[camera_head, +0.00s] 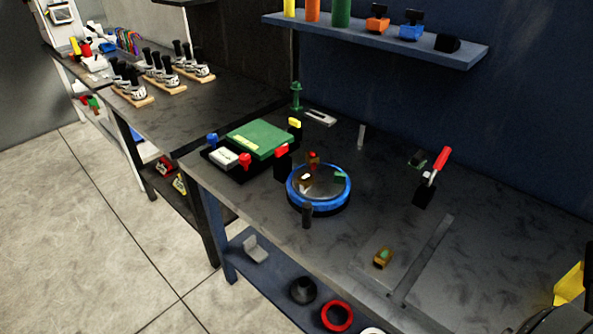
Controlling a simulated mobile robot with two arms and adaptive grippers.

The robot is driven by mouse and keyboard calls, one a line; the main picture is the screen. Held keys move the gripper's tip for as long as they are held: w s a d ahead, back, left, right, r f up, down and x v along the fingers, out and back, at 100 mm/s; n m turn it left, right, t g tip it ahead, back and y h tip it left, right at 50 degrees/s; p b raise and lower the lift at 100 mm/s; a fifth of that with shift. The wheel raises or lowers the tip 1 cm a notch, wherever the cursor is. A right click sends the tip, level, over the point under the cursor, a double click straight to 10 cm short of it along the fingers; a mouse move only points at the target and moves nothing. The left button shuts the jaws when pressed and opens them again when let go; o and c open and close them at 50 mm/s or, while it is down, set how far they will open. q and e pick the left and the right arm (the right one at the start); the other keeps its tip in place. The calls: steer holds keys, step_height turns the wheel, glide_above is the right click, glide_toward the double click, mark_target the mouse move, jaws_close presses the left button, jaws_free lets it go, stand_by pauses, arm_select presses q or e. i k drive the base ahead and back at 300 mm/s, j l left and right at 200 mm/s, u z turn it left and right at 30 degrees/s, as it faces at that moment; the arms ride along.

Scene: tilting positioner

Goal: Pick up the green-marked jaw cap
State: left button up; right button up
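A small brass-coloured block with a green mark (382,258), which looks like the green-marked jaw cap, sits on the dark bench top near its front edge. A round positioner with a blue rim (318,204) stands to its left. On the positioner's disc are a brown block (305,180) with a white mark, a red-topped piece (313,158) and a small green piece (340,176). Neither of my grippers shows in the head view.
A red-handled clamp (440,160) stands right of the positioner, beside a small dark green-marked piece (417,158). A green-topped box (259,139) is at left. A flat grey bar (425,255) lies right of the brass block. Yellow and dark parts fill the lower right corner.

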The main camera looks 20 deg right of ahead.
mark_target(384, 257)
steer(key=z, duration=1.5)
